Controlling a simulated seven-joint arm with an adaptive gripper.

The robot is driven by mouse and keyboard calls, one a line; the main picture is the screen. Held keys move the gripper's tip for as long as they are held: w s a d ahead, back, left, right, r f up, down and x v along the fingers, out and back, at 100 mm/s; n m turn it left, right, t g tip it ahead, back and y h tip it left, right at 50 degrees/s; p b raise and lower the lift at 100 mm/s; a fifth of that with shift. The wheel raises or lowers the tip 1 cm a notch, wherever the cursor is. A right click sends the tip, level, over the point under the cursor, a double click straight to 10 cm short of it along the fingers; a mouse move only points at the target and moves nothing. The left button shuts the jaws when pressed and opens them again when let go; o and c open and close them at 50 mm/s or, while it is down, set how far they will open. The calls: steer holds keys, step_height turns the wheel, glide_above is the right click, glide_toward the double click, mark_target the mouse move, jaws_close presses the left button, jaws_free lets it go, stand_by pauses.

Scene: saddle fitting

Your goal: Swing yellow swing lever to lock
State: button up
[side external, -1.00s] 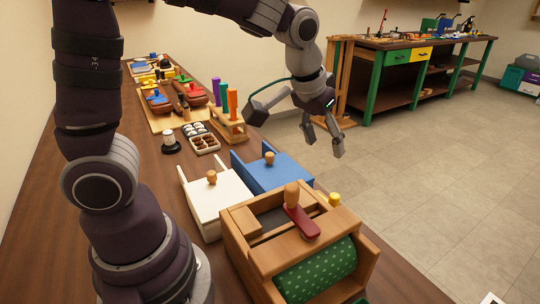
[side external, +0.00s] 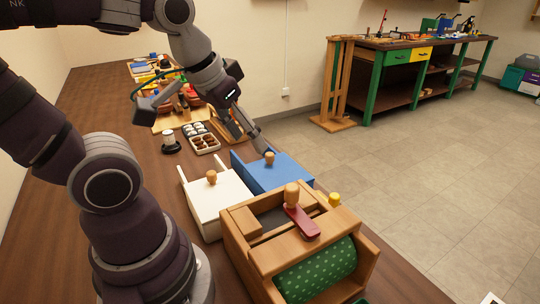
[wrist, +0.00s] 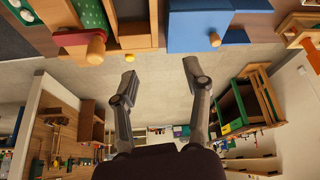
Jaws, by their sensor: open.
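A yellow knob (side external: 334,199) shows at the far right edge of the wooden box (side external: 240,237); it also shows in the wrist view (wrist: 118,100). The lever under it is mostly hidden, so I cannot tell its position. On top of the box is a red lever (side external: 302,222) with a wooden knob (side external: 291,196), beside a green dotted roll (side external: 318,275). My gripper (side external: 262,146) is behind the blue box, away from the yellow knob. In the wrist view my gripper (wrist: 160,72) has its fingers wide apart with nothing between them.
A blue box (side external: 278,174) and a white box (side external: 218,200), each with a wooden knob, stand beside the wooden box. A dark tray with cups (side external: 203,141) and colourful items lie farther back. Open floor (side external: 430,180) is to the right of the table.

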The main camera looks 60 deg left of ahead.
steer(key=s+a+f+n+g+y, duration=0.1)
steer(key=a+f+n+g+y, duration=0.15)
steer(key=a+n, duration=0.95)
steer(key=a+f, duration=0.1)
steer(key=f, duration=0.2)
steer(key=a+f+m, duration=0.1)
steer(key=a+f, duration=0.1)
steer(key=f, duration=0.2)
steer(key=w+a+f+m+g, duration=0.1)
steer(key=a+f, duration=0.1)
steer(key=f, duration=0.2)
steer(key=shift+w+a, duration=0.1)
steer(key=shift+a, duration=0.1)
steer(key=d, duration=0.1)
steer(key=s+d, duration=0.1)
steer(key=d, duration=0.1)
steer(key=shift+s+r, duration=0.15)
steer(key=shift+s, duration=0.2)
steer(key=a, duration=0.6)
steer(key=shift+a, duration=0.2)
